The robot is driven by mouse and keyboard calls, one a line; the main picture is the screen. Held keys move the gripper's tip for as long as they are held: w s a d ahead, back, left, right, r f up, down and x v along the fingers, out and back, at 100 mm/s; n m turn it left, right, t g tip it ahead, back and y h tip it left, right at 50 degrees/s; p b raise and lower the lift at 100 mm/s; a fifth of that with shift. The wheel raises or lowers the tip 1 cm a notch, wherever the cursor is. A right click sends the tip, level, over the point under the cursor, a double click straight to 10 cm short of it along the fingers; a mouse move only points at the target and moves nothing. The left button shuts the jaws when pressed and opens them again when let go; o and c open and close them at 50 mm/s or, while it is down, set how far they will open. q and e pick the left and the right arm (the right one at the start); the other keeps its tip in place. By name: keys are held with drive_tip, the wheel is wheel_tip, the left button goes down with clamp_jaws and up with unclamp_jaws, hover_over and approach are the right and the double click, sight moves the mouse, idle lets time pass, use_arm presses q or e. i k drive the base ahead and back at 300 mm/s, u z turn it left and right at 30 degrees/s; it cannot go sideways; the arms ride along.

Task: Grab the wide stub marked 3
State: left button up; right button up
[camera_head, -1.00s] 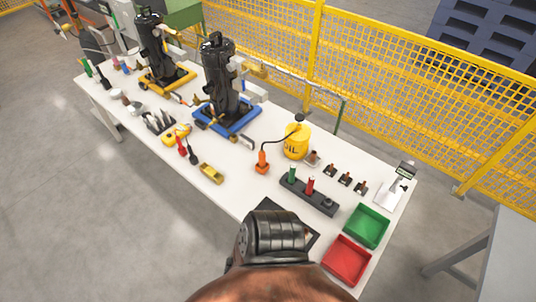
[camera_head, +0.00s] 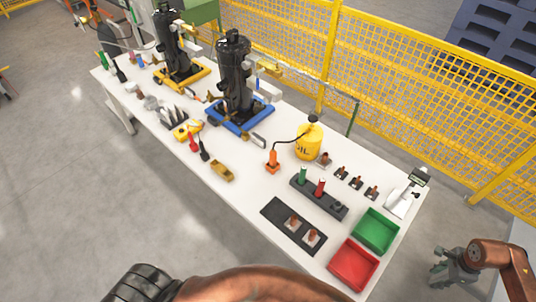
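Two more stubs (camera_head: 312,236) stand on a dark mat (camera_head: 271,213) near the front edge. Their markings are too small to read, so I cannot tell which is marked 3. My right gripper (camera_head: 440,268) is at the lower right, off the table's right end, apart from all stubs. Its fingers look spread and empty. My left gripper is not in view; only arm parts show at the bottom.
A red bin (camera_head: 354,265) and a green bin (camera_head: 376,231) stand at the right end. A dark holder (camera_head: 330,204) with green and red pieces and the yellow oil can (camera_head: 309,142) are behind the mat. Black compressors (camera_head: 236,80) stand farther left. A yellow fence (camera_head: 420,95) runs behind.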

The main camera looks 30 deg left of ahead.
sight(323, 161)
drive_tip(key=u, duration=1.2)
drive_tip(key=i, duration=1)
